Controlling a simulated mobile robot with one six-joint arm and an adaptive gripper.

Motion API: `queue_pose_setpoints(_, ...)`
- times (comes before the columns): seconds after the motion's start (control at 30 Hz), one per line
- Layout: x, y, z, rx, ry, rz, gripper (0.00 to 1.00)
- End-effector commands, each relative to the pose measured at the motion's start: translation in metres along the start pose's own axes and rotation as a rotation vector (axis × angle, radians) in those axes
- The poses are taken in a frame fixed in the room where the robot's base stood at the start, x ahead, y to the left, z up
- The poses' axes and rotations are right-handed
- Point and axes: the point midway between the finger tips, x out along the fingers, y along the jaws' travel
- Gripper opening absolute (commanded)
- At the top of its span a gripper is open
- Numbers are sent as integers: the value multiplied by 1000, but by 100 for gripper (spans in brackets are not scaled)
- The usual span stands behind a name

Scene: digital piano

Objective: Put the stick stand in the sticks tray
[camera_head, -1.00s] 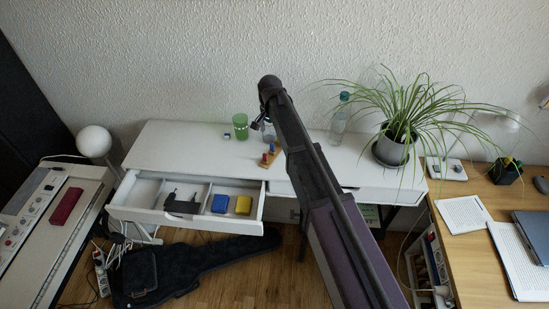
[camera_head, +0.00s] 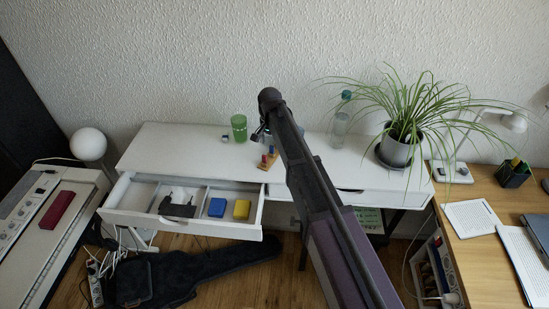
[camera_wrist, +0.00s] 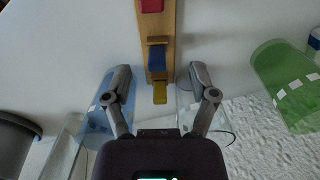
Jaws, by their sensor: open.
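The stick stand (camera_head: 267,161) is a narrow wooden strip with red, blue and yellow pieces on it. It lies on the white desk, left of my arm. In the wrist view, the stand (camera_wrist: 158,27) runs down from the top edge, and its yellow end lies between my fingers. My gripper (camera_wrist: 158,80) is open, with a finger on each side of that end and a gap to both. In the head view, my gripper (camera_head: 260,136) is small and partly hidden by the arm. No separate sticks tray can be made out; the open drawer (camera_head: 150,221) has several compartments.
The drawer holds a black object (camera_head: 177,208), a blue block (camera_head: 217,207) and a yellow block (camera_head: 242,209). A green cup (camera_head: 239,128) stands near the stand. A bottle (camera_head: 340,124) and potted plant (camera_head: 396,151) stand right.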

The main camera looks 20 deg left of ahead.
Motion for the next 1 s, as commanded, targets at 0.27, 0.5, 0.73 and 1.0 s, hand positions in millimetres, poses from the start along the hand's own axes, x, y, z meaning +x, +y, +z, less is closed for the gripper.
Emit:
queue_pose_setpoints(0.27, 2, 0, 0, 0, 0, 0, 74)
queue_pose_setpoints(0.5, 15, 1, -2, 0, 0, 0, 74)
queue_pose_setpoints(0.73, 33, 2, -6, -1, 0, 0, 74)
queue_pose_setpoints(1.0, 50, 2, -6, -1, 0, 0, 74)
